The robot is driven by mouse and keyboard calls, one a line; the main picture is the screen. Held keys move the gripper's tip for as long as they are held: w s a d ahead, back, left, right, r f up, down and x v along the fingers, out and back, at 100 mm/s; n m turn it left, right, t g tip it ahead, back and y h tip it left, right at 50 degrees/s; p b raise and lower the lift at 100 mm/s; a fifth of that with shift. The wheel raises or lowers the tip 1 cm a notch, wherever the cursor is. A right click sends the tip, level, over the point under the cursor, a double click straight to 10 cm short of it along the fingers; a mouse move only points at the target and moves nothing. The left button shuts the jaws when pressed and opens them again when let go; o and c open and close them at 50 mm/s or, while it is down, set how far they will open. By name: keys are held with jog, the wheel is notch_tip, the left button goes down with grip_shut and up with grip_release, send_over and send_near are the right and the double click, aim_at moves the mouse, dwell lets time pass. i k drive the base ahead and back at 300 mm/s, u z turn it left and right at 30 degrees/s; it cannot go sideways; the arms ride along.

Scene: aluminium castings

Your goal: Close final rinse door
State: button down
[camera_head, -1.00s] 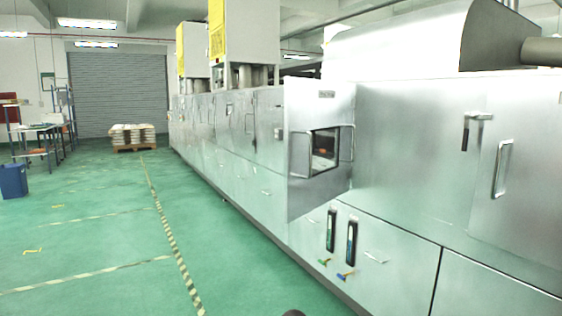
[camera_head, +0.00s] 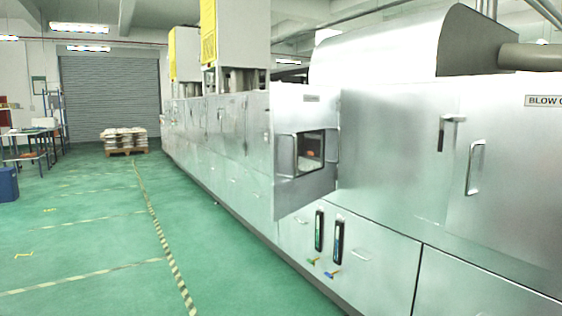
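A metal door (camera_head: 285,190) with a window and handles stands swung open from the front of the long silver washing machine (camera_head: 380,170). It juts out toward the aisle. A small label sits at its top, too small to read, so I cannot tell for sure that it is the final rinse door. Something orange shows through its window. To the right, a closed door (camera_head: 505,170) with a handle (camera_head: 475,167) has a sign above it starting "BLOW". My gripper is not in view.
The green floor (camera_head: 100,240) left of the machine is clear, with a striped line (camera_head: 160,240) along it. A loaded pallet (camera_head: 124,141) stands far back. A blue bin (camera_head: 8,184) and a table (camera_head: 30,135) are at the left. Small valves (camera_head: 332,273) stick out low on the machine.

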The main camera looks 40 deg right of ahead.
aim_at(296, 110)
jog(key=z, duration=0.05)
jog(key=i, duration=0.95)
jog(key=u, duration=0.05)
